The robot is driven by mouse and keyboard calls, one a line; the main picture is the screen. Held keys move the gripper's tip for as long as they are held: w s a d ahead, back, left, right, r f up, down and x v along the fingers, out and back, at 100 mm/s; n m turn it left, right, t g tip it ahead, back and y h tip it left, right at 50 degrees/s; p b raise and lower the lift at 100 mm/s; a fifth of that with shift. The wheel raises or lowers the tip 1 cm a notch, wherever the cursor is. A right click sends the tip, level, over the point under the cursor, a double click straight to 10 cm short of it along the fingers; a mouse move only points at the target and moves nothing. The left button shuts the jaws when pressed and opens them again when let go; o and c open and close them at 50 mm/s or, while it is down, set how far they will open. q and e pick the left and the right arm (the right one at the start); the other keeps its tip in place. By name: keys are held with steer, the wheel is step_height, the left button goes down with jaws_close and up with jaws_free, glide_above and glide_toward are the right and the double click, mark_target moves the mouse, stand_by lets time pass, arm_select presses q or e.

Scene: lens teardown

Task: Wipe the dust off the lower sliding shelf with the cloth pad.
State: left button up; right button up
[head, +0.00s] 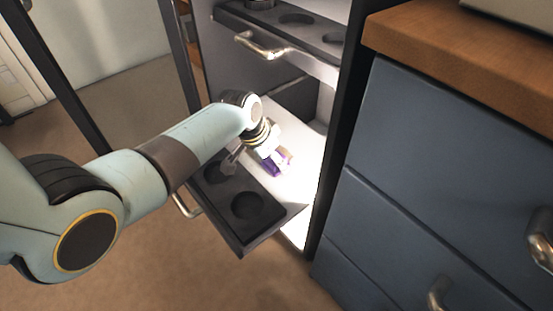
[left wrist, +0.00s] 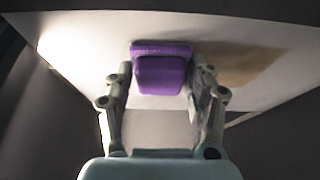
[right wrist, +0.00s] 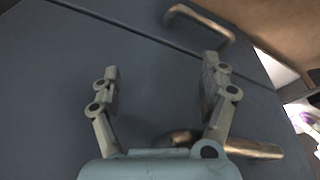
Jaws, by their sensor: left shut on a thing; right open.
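The purple cloth pad (head: 271,168) is held in my left gripper (head: 268,152), over the pale, brightly lit surface of the lower sliding shelf (head: 297,177). In the left wrist view the pad (left wrist: 162,72) sits between the two fingers, against or just over the pale surface; I cannot tell if it touches. A brown dust patch (left wrist: 238,66) lies on that surface to the right of the pad. In the head view the arm hides part of the shelf. My right gripper (right wrist: 162,88) is open and empty in front of blue drawer fronts.
A dark tray with round recesses (head: 243,231) juts out at the lower shelf's front. An upper shelf (head: 322,68) with a metal handle (head: 262,46) is above. A dark cabinet post (head: 335,135) and blue drawers (head: 425,175) with handles stand at the right. The floor (head: 120,235) is clear.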

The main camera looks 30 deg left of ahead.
arm_select(q)
steer(key=shift+w+a, duration=0.25)
steer(key=shift+a, duration=0.4)
steer(key=shift+w+a, duration=0.25)
steer(key=shift+a, duration=0.35)
steer(key=shift+w+a+b, duration=0.3)
steer(key=shift+w+a, duration=0.05)
steer(key=shift+a, duration=0.5)
steer(key=shift+w+a+b, duration=0.25)
steer(key=shift+w+a, duration=0.1)
steer(key=shift+a, duration=0.5)
